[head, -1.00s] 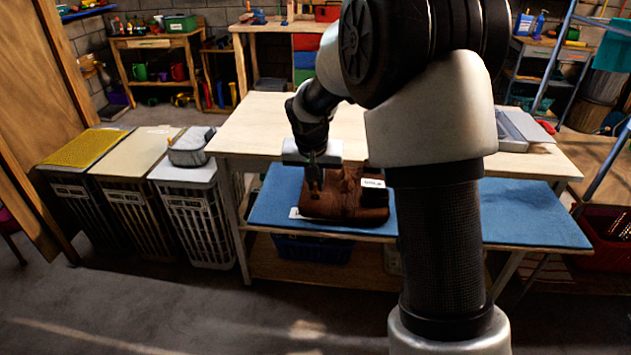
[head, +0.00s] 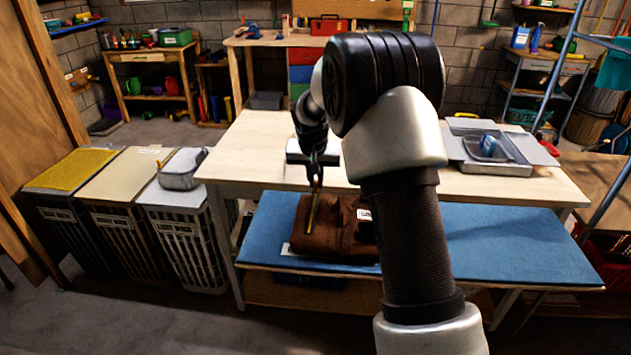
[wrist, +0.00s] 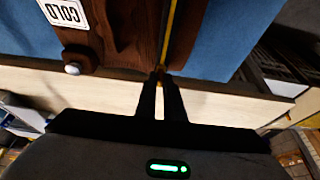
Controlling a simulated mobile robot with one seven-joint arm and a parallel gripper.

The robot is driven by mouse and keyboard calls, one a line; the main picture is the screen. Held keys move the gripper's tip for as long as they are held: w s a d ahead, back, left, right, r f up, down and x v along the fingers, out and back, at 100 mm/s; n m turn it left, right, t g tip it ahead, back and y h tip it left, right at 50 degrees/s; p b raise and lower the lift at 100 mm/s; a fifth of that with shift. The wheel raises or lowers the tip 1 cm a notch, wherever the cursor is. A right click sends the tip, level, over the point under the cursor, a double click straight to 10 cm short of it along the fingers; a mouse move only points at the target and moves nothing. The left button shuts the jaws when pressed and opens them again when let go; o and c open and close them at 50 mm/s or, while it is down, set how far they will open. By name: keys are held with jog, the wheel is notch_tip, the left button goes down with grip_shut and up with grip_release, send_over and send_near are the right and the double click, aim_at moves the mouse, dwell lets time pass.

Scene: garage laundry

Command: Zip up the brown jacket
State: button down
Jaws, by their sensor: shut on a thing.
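The brown jacket (head: 345,240) lies flat on the blue mat (head: 480,235). A yellow zip line (head: 310,215) runs along its left part in the head view, and this line also shows in the wrist view (wrist: 171,30). My gripper (head: 315,186) is at the jacket's far edge, at the far end of the yellow line. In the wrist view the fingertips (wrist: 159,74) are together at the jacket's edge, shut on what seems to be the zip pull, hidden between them. My arm covers the jacket's right side in the head view.
A pale wooden table top (head: 250,150) lies above and behind the mat. A grey tray (head: 500,155) with a blue item stands on its right part. Laundry bins (head: 180,240) stand at the left. The mat's right half is clear.

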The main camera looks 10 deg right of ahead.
jog(key=c, duration=1.8)
grip_release()
jog(key=shift+c, duration=0.2)
jog(key=p+v, duration=0.1)
jog(key=v, duration=1.6)
jog(key=shift+r+p, duration=0.25)
jog(key=shift+p, duration=0.15)
jog(key=shift+s, duration=0.1)
